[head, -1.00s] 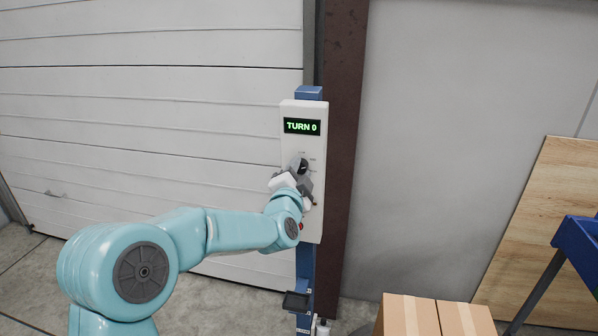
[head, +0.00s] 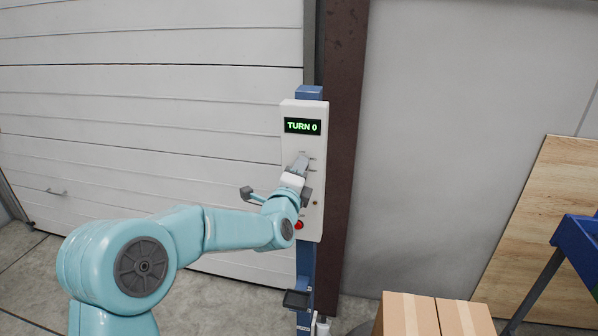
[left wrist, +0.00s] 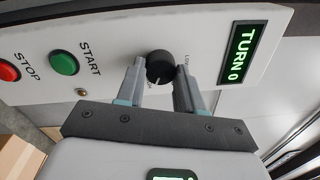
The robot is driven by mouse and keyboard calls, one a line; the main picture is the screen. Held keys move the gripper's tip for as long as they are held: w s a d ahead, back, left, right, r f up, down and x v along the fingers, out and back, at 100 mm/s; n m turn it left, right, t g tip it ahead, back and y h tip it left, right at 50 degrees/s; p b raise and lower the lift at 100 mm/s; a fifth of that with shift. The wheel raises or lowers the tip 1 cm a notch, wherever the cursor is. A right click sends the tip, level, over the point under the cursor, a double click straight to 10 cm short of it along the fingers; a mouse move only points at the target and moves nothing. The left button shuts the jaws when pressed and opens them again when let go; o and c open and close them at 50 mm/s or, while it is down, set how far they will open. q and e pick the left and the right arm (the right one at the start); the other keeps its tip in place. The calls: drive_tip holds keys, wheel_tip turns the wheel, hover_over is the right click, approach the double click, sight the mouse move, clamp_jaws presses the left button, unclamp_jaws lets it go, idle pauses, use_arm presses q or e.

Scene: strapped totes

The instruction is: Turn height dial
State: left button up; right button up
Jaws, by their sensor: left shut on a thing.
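The height dial (left wrist: 160,68) is a round black knob with a pale mark, on a white control panel (head: 310,145). My left gripper (left wrist: 159,67) has one finger on each side of the dial and is shut on it. In the head view my left gripper (head: 303,162) reaches the panel just below the display and hides the dial. The display (head: 302,126) reads TURN 0 in green, and it also shows in the left wrist view (left wrist: 241,54). My right gripper is not in view.
A green START button (left wrist: 64,62) and a red STOP button (left wrist: 8,71) sit on the same panel. The panel is on a blue post (head: 305,265) beside a brown column (head: 340,150).

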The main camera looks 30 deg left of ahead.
use_arm(q)
drive_tip(key=shift+m, duration=0.6)
drive_tip(key=o, duration=1)
drive_tip(key=shift+o, duration=0.2)
drive_tip(key=r+b+v, duration=0.1)
drive_tip(key=b+v, duration=0.3)
drive_tip(key=v, duration=1.2)
drive_tip(key=shift+s+f, duration=0.15)
drive_tip(key=shift+f, duration=0.3)
